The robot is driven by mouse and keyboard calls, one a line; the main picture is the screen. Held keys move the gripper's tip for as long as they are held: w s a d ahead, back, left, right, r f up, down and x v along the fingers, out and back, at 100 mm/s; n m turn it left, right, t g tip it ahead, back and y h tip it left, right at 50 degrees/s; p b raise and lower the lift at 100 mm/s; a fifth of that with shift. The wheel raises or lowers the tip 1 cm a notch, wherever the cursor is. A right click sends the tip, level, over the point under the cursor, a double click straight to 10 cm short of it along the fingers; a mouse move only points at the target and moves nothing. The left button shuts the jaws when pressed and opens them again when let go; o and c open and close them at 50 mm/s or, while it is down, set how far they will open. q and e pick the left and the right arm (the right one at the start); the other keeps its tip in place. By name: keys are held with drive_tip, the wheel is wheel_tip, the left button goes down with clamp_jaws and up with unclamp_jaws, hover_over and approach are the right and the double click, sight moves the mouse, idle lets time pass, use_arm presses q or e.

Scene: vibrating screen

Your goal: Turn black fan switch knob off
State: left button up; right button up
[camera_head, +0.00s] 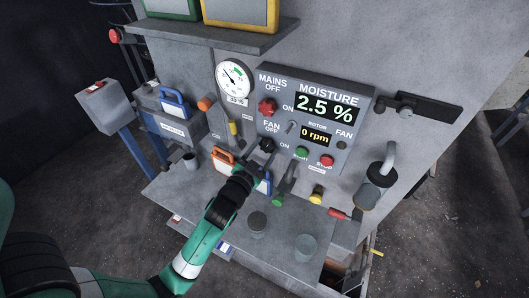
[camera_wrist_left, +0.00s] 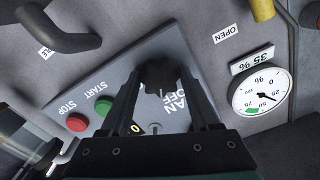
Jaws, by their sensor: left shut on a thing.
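The black fan switch knob (camera_head: 267,144) is on the grey control panel (camera_head: 357,97), below the "FAN OFF" label and left of an "ON" label. My left gripper (camera_head: 262,152) reaches up to it from the lower left. In the left wrist view the knob (camera_wrist_left: 160,72) sits between the two fingertips of my left gripper (camera_wrist_left: 160,80), which is shut on it. The fingers partly cover the knob and the "FAN OFF" lettering, so I cannot tell which way the knob points. My right gripper is not in view.
A red mains knob (camera_head: 267,107) is just above. Green start (camera_head: 302,152) and red stop (camera_head: 326,161) buttons are to the right. A round gauge (camera_head: 233,77) is at upper left.

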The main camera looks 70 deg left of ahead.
use_arm(q)
drive_tip(key=n+b, duration=0.1)
drive_tip(key=n, duration=0.3)
drive_tip(key=shift+n+b, duration=0.35)
drive_tip(key=shift+n, duration=0.05)
idle(0.4)
drive_tip(key=o, duration=1.4)
drive_tip(key=shift+c, duration=0.2)
drive_tip(key=b+v, duration=0.1)
drive_tip(key=v, duration=1)
drive_tip(key=shift+s+d, duration=0.2)
drive_tip(key=shift+s, duration=0.1)
